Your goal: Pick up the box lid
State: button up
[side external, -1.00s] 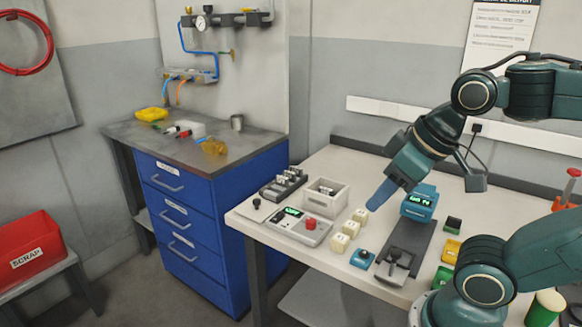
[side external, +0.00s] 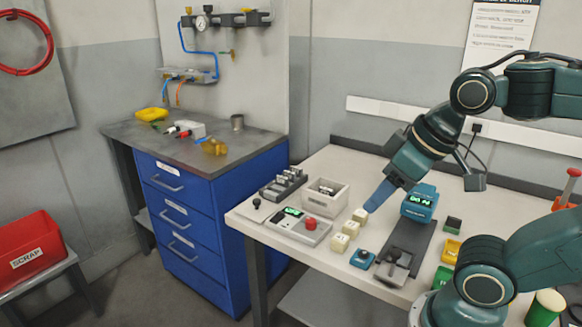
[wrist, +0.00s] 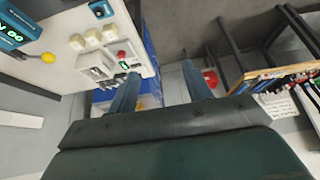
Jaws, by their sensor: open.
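Small cream boxes stand in a row on the white bench. The nearest cream box (side external: 339,243), the middle cream box (side external: 351,229) and the far cream box (side external: 360,216) each look closed from above. I cannot make out a separate lid for certain. The row also shows at the upper left of the wrist view, with one cream box (wrist: 93,36) in the middle. My gripper (side external: 369,208) is tilted down to the left, its fingertips just above and right of the far cream box. In the wrist view my gripper (wrist: 160,88) has its fingers apart, with nothing between them.
A blue display unit (side external: 419,203) is close right of my gripper. A small blue device (side external: 362,259) sits in front.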

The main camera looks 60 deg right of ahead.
jog(key=w+d+r+m+g, duration=0.1)
jog(key=w+d, duration=0.2)
jog(key=w, duration=0.8)
jog(key=w+d+r, duration=0.1)
jog(key=w+d, duration=0.1)
jog(key=w, duration=0.8)
jog(key=w+d+f, duration=0.6)
jog(key=w+f, duration=0.2)
jog(key=w, duration=0.1)
jog(key=w+d+f+m+g, duration=0.1)
jog(key=w+d+f, duration=0.4)
jog(key=w+f, duration=0.3)
jog(key=shift+w+d+h, duration=0.3)
jog(key=shift+w+d, duration=0.1)
jog(key=shift+w, duration=0.65)
jog(key=shift+f+g, duration=0.25)
jog(key=shift+g, duration=0.05)
send_over(257, 201)
jog(key=s, duration=0.1)
jog(key=shift+s+f, duration=0.15)
jog(key=shift+f, duration=3.85)
